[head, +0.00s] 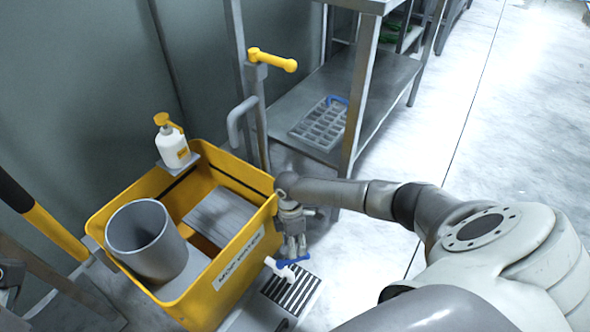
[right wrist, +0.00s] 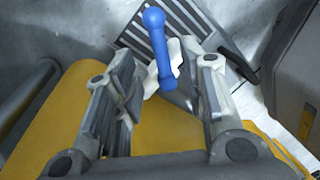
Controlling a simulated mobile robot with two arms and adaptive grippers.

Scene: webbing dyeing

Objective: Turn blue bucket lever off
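The yellow bucket (head: 232,281), labelled "MOP WATER", has a white tap (head: 279,268) low on its outer side. A blue lever (head: 293,261) sits on top of the tap and points to the right, away from the bucket wall. My right gripper (head: 296,246) points down beside the bucket, just above the lever. In the right wrist view its two fingers (right wrist: 168,75) are apart, with the blue lever (right wrist: 157,45) showing in the gap and beyond the tips. No contact with the lever is visible. My left gripper is not in view.
A black-and-white striped grate (head: 293,291) lies under the tap. A grey cylinder (head: 146,242) stands in the bucket, and a pump bottle (head: 171,143) stands on its back ledge. A yellow-handled pipe (head: 271,60) and metal shelving (head: 351,95) are behind. The floor at right is clear.

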